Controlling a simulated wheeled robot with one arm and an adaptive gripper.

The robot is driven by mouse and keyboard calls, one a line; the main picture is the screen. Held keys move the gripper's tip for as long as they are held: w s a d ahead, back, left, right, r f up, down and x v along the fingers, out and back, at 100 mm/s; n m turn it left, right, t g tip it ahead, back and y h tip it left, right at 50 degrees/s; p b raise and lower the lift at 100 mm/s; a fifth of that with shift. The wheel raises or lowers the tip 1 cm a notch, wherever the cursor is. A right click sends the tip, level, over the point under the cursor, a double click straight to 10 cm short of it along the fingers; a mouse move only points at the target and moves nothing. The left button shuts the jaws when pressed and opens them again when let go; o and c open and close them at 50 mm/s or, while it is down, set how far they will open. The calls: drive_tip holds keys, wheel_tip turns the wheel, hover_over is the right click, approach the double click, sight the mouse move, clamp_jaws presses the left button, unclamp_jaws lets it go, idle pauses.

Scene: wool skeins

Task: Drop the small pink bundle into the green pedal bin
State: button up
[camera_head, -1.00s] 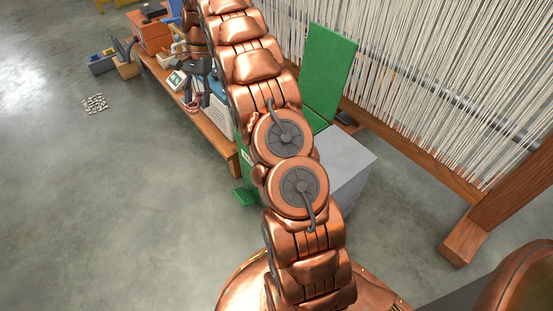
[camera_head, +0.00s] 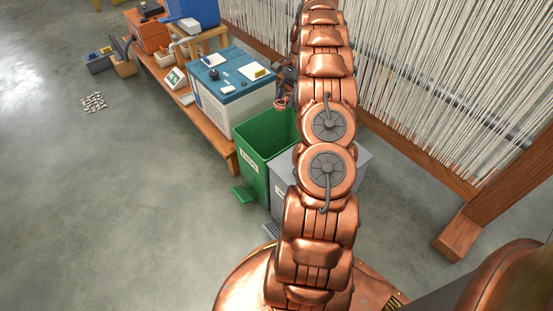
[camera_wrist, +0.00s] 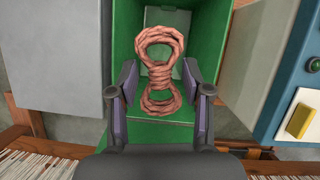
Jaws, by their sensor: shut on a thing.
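The small pink bundle (camera_wrist: 160,72), a twisted skein tied at its middle, is held between the two fingers of my gripper (camera_wrist: 160,92). In the head view the bundle (camera_head: 280,103) hangs below my gripper (camera_head: 285,88), by the far side of the green pedal bin (camera_head: 255,165). In the wrist view the green bin (camera_wrist: 125,40) is behind the bundle, which appears over its opening. The bin's top is open in the head view, and its pedal (camera_head: 243,194) is at the floor. My arm hides part of the bin.
A grey bin (camera_head: 284,190) stands right beside the green one. A blue-topped white cabinet (camera_head: 232,88) is on the left, by a low wooden bench (camera_head: 205,125). A loom with pale threads (camera_head: 420,85) stands on the right. The floor at left is open.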

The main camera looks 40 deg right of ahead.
wheel_tip(320, 180, down, 6)
drive_tip(key=b, duration=0.3)
drive_tip(key=shift+r, duration=0.25)
drive_tip(key=o, duration=0.9)
wheel_tip(320, 180, up, 10)
idle(0.3)
drive_tip(key=shift+a+r, duration=0.1)
idle(0.3)
